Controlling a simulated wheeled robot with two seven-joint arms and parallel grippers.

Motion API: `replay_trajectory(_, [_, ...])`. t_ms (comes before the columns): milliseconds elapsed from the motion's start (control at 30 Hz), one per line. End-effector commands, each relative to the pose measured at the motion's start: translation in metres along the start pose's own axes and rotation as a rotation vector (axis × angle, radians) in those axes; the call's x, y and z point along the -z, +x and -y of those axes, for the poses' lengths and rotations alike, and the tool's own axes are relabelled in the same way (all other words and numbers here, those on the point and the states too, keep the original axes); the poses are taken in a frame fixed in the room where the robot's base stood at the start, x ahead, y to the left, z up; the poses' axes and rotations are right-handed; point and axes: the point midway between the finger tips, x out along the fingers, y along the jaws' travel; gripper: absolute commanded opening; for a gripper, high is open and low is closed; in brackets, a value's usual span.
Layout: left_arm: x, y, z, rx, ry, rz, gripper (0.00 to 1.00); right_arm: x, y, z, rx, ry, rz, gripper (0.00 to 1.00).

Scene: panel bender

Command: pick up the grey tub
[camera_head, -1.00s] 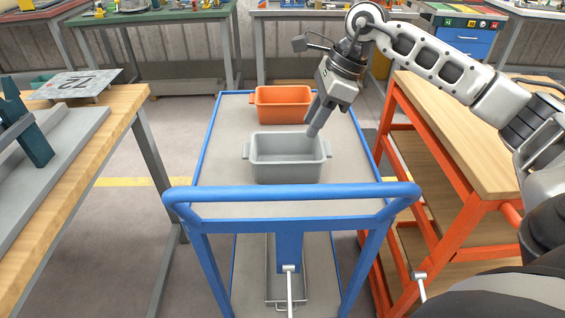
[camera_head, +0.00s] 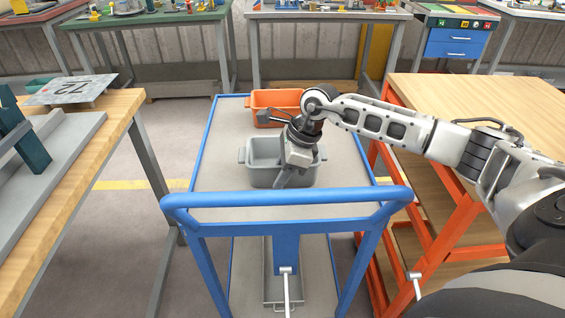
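The grey tub (camera_head: 262,177) stands upright on the top deck of the blue trolley, with a handle lug at its left end. My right gripper (camera_head: 282,182) points down at the tub's near side, right of the middle. Its fingers overlap the near wall in the picture. I cannot tell whether they touch it, or whether they are open or shut. The wrist hides part of the tub's inside and its right part. My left gripper is not in view.
The trolley (camera_head: 225,206) has a blue push rail (camera_head: 285,200) in front of the tub. An orange tub (camera_head: 262,105) stands behind, partly covered by my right arm. A wooden bench (camera_head: 500,110) is at right, another (camera_head: 100,150) at left.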

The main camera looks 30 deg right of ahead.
Motion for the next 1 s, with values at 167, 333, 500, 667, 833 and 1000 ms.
replay_trajectory(167, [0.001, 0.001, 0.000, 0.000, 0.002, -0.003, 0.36, 0.000, 0.002, 0.000, 0.000, 0.000, 0.001, 0.32])
replay_trajectory(333, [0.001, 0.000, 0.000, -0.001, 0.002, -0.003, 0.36, 0.000, 0.002, 0.000, 0.000, 0.000, 0.000, 0.04])
replay_trajectory(500, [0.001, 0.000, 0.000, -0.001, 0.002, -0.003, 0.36, 0.000, 0.002, -0.001, -0.002, 0.000, -0.001, 0.00])
replay_trajectory(667, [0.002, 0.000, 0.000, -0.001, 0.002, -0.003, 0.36, 0.001, 0.003, -0.001, -0.004, 0.000, -0.001, 0.00])
replay_trajectory(833, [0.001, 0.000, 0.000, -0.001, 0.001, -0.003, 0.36, -0.001, 0.001, -0.002, -0.006, 0.000, -0.002, 0.00])
replay_trajectory(1000, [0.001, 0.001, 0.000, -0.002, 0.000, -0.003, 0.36, -0.010, -0.024, 0.000, -0.001, -0.002, 0.000, 0.00])
